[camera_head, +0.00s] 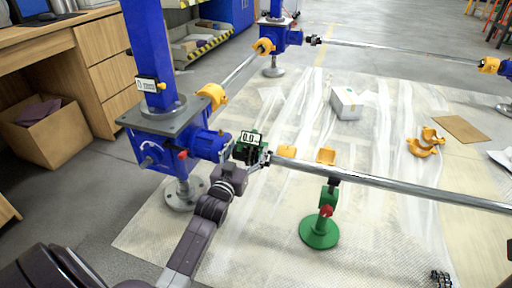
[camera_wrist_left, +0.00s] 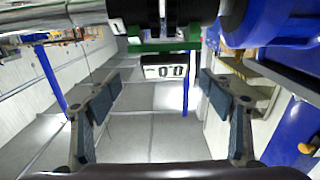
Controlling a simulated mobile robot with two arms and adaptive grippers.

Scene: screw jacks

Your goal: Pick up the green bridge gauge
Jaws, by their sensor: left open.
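The green bridge gauge (camera_head: 247,152) sits on the shaft coupling between the blue gearbox of the near screw jack (camera_head: 160,150) and the long steel shaft (camera_head: 420,190). Its white display reads 0.0. In the left wrist view the gauge (camera_wrist_left: 165,47) is at the top centre, with its display below the green bar and a black coupling behind. My left gripper (camera_head: 246,164) is just in front of the gauge. In the left wrist view its two fingers (camera_wrist_left: 158,88) are spread wide, with the display between and beyond their tips. Nothing is between the pads.
A green stand (camera_head: 320,232) with a red knob stands below the shaft. Yellow guard pieces (camera_head: 425,143) and a white box (camera_head: 346,104) lie on the floor sheet. A wooden desk (camera_head: 100,55) and cardboard box (camera_head: 45,130) are at left. The right foreground floor is mostly clear.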

